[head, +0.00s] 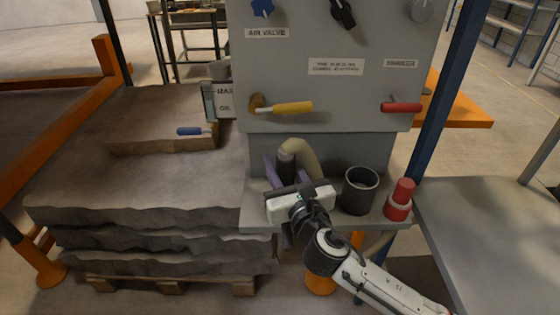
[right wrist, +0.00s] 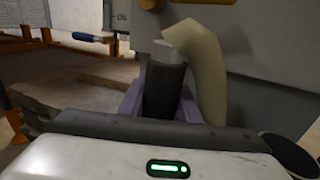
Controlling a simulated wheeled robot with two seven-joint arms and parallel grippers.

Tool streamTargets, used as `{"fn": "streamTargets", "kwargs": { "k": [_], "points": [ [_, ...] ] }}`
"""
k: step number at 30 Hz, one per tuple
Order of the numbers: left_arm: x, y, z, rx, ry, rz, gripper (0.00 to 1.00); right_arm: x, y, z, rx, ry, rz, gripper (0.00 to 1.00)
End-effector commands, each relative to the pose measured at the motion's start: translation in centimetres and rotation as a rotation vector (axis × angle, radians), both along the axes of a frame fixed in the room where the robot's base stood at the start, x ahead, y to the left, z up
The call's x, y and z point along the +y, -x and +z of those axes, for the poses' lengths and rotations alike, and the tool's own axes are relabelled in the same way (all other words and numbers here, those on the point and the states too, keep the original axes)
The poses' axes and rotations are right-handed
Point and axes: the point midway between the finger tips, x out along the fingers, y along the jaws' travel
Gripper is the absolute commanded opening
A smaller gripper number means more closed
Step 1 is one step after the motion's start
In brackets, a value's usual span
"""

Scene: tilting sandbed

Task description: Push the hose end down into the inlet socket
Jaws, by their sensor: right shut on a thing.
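The beige hose (head: 304,155) arches over and meets a dark upright cuff (head: 287,163), which looks like the hose end. In the right wrist view the dark cuff (right wrist: 164,90) stands nearly upright, with the hose (right wrist: 205,75) bending down on its right. My right gripper (head: 286,176) is shut on the cuff, with purple pieces on both sides of it. The cuff's lower end is hidden by the gripper. A black open-topped cylinder (head: 360,190), possibly the inlet socket, stands on the shelf to the right, apart from the cuff. My left gripper is not in view.
The grey shelf (head: 255,215) is narrow. A red capped piece (head: 400,199) stands at its right end. The panel (head: 325,75) with yellow (head: 292,108) and red handles rises behind. Stacked grey slabs (head: 150,215) lie left, a grey table (head: 495,225) right.

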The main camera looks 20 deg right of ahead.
Motion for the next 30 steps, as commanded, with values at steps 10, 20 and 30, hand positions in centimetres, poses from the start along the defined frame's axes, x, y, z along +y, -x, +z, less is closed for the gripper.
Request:
{"fn": "streamTargets", "kwargs": {
  "k": [10,20,30],
  "points": [
    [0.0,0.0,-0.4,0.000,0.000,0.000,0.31,0.0,0.0,-0.4,-0.002,0.000,0.000,0.47],
    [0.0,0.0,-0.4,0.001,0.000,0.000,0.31,0.0,0.0,-0.7,0.002,0.000,0.000,0.52],
    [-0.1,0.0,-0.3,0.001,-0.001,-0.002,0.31,-0.1,5.2,-0.7,0.003,0.001,0.002,0.52]
  ]
}}
